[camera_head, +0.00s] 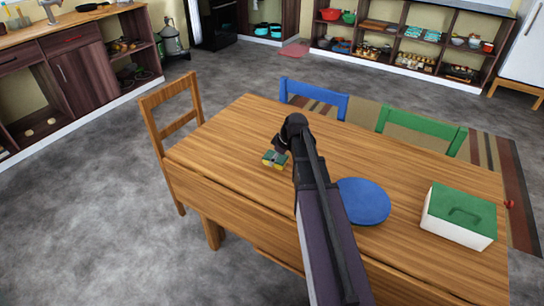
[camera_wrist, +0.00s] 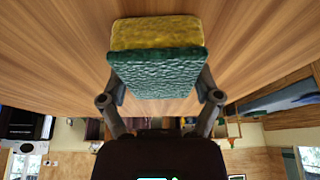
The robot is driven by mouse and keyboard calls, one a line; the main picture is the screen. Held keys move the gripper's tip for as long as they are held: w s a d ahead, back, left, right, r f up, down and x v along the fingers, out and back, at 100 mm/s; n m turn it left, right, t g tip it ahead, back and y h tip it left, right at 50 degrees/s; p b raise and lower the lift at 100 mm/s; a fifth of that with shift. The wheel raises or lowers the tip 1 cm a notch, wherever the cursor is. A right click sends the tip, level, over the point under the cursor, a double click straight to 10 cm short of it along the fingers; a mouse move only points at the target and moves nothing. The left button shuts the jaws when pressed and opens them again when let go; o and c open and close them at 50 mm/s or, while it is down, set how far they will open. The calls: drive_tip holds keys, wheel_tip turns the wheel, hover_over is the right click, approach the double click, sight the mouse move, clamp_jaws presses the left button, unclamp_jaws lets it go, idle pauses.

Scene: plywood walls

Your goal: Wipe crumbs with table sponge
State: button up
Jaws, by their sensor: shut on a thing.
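The sponge (camera_head: 275,159), yellow with a dark green scouring side, is near the left part of the wooden table (camera_head: 235,130). In the wrist view the sponge (camera_wrist: 155,52) sits between the fingers of my gripper (camera_wrist: 158,85), which is shut on it. The sponge is at or just above the tabletop (camera_wrist: 50,60); I cannot tell whether it touches. My gripper (camera_head: 281,150) reaches down to it from above in the head view. No crumbs can be made out on the visible wood; my arm hides part of the table.
A blue round plate or mat (camera_head: 362,201) lies right of my arm. A white box with a green lid (camera_head: 459,215) stands at the table's right end. Wooden (camera_head: 170,122), blue (camera_head: 314,98) and green (camera_head: 421,129) chairs stand around the table. The tabletop's left part is clear.

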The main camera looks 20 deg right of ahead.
sight(269, 154)
drive_tip(key=shift+s+d+f, duration=0.1)
drive_tip(key=shift+s+d, duration=0.25)
drive_tip(key=shift+s, duration=0.05)
drive_tip(key=shift+s, duration=0.15)
drive_tip(key=shift+s+d, duration=1.2)
drive_tip(key=shift+s, duration=0.2)
drive_tip(key=shift+w+a, duration=0.65)
drive_tip(key=shift+w, duration=0.2)
drive_tip(key=shift+w+a, duration=0.6)
drive_tip(key=shift+w, duration=0.2)
drive_tip(key=shift+w+a, duration=1.25)
drive_tip(key=shift+w, duration=0.3)
